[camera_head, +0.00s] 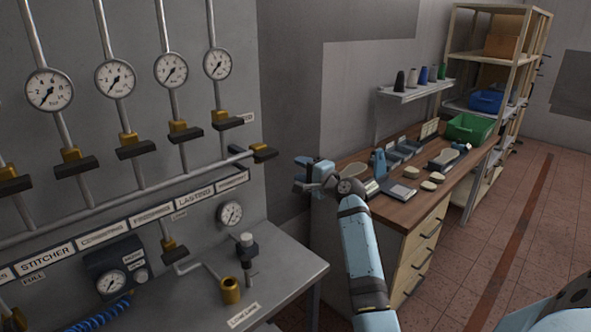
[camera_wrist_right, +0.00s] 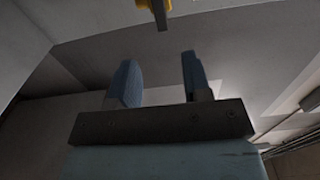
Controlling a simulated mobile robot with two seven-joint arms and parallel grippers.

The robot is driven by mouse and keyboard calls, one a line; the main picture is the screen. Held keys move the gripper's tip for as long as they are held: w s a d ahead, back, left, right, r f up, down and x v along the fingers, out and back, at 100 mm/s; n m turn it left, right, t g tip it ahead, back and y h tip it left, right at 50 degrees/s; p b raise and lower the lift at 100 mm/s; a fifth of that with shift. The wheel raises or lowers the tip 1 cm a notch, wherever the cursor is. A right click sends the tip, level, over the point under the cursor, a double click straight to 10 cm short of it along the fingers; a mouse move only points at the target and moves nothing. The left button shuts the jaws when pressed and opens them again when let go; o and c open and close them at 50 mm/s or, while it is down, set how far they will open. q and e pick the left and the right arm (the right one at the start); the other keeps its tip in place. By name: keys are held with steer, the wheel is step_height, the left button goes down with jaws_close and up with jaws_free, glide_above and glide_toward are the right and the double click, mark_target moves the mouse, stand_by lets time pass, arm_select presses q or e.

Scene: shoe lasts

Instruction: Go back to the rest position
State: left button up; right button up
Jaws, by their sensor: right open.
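My right gripper (camera_head: 312,175) is raised in the middle of the head view, at the end of my light blue right arm. It is just right of the end valve handle (camera_head: 262,152) of the pipe panel, with a small gap between them. In the right wrist view the two blue fingers of the gripper (camera_wrist_right: 158,80) stand apart with nothing between them. A black and yellow part, seemingly that valve handle (camera_wrist_right: 158,10), shows beyond the fingertips. My left gripper is not in the head view.
The grey panel holds several gauges (camera_head: 217,64) and valves. A metal bench (camera_head: 290,268) juts out below it, with a brass cup (camera_head: 230,290). A wooden workbench (camera_head: 400,212) with tools stands behind my right arm. The tiled floor (camera_head: 535,215) at the right is clear.

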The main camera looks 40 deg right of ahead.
steer(key=shift+f, duration=0.1)
steer(key=s+a+f+n+g, duration=0.2)
steer(key=s+a+f+n, duration=0.4)
steer(key=f, duration=0.5)
steer(key=s+a+f+n+g, duration=0.2)
steer(key=s+a+f+n, duration=0.25)
steer(key=a+f, duration=0.5)
steer(key=s+a+f+n+g, duration=0.1)
steer(key=s+a+f+n, duration=0.4)
steer(key=s+a, duration=0.3)
steer(key=s+a+f+n+g+y, duration=0.1)
steer(key=s+a+f+n, duration=0.3)
steer(key=s, duration=1.2)
steer(key=a+f+g+p, duration=0.1)
steer(key=a+f, duration=0.3)
steer(key=a, duration=0.1)
steer(key=shift+s+n+y, duration=0.3)
steer(key=shift+s+n, duration=0.05)
steer(key=shift+s, duration=0.05)
steer(key=shift+a, duration=0.1)
